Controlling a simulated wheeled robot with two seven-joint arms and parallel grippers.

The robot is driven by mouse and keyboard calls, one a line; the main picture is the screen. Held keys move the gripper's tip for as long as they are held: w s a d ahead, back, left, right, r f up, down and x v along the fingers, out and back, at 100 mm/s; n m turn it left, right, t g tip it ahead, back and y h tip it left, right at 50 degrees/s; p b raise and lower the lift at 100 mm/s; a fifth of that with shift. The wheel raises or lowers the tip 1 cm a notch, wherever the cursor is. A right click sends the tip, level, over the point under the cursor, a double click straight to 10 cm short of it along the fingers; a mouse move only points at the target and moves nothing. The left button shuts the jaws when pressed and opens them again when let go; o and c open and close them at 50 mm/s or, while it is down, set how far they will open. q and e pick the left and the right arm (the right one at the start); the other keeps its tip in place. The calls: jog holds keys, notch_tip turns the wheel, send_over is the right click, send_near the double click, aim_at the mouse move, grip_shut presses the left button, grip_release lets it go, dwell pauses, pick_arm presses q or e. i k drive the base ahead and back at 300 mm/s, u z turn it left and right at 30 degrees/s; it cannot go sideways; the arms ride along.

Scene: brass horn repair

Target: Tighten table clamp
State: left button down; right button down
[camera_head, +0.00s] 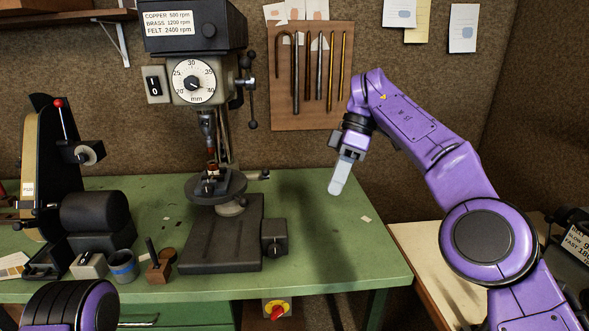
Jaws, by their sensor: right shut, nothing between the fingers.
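The drill press stands on the green bench, with its dark round table (230,188) on the column above the base (222,250). A small dark part (264,174) sticks out to the right behind the round table; I cannot tell for sure whether it is the table clamp. My right gripper (337,188) is shut and empty, its grey fingers pointing down above the right part of the bench. It is apart from the press, to the right of the round table. Part of my left arm shows at the bottom left; its gripper is out of view.
A belt sander (55,180) stands at the left of the green bench (330,255). A blue-banded cup (122,266) and small blocks lie near the front edge. A tool board (311,80) hangs behind. The bench right of the press is mostly clear.

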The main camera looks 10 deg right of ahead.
aim_at(266, 172)
jog(key=k, duration=0.6)
jog(key=z, duration=0.5)
jog(key=i, duration=1.65)
jog(key=u, duration=0.9)
jog(key=i, duration=0.45)
jog(key=u, duration=0.3)
